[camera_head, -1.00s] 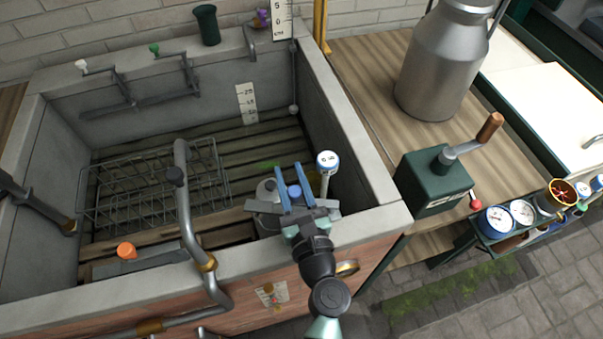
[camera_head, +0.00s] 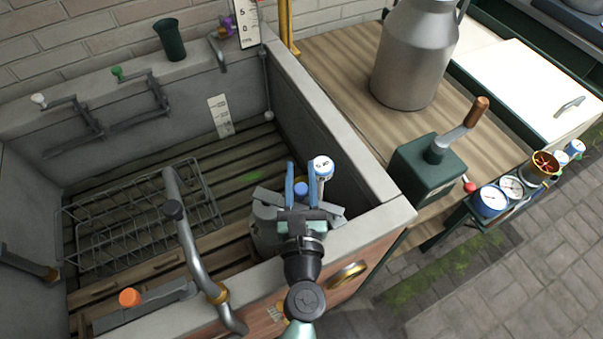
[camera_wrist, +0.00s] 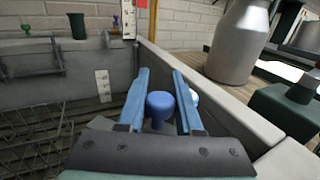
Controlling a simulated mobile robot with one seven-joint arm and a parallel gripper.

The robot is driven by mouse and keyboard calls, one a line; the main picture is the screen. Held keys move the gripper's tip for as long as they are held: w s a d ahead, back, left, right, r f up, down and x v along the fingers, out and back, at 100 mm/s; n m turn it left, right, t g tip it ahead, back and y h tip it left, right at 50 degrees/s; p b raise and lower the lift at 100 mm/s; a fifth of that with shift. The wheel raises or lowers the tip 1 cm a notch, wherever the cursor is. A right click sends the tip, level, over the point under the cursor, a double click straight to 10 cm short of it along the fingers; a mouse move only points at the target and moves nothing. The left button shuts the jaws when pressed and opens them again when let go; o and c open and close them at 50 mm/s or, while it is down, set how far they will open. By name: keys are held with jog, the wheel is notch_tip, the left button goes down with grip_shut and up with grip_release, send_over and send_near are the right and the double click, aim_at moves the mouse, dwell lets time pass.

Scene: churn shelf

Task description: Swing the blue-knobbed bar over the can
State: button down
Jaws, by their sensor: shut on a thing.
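The blue knob (camera_head: 301,189) stands between the two blue fingers of my gripper (camera_head: 301,172), at the right end of the stone trough. In the wrist view the knob (camera_wrist: 160,103) is upright between the fingers of my gripper (camera_wrist: 158,82), which is shut on it. Grey flat bar pieces (camera_head: 270,196) show on both sides of my gripper, above a grey metal can (camera_head: 266,236) inside the trough. My wrist hides much of the bar and the can, so I cannot tell how far the bar lies across the can.
A white-topped gauge (camera_head: 321,166) stands just right of my fingers. The trough's right wall (camera_head: 335,135) is close by. A wire rack (camera_head: 140,215) and a bent grey pipe (camera_head: 187,245) are to the left. A green crank box (camera_head: 425,170) and a milk churn (camera_head: 415,60) stand outside.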

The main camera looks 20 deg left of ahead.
dwell(0.4)
jog(key=c, duration=0.6)
grip_release()
jog(key=shift+w, duration=0.1)
jog(key=b+v, duration=0.3)
jog(key=v, duration=0.8)
jog(key=shift+s+d, duration=0.1)
jog(key=shift+s, duration=0.3)
jog(key=shift+s+d, duration=0.15)
jog(key=shift+s, duration=0.45)
jog(key=shift+r, duration=0.1)
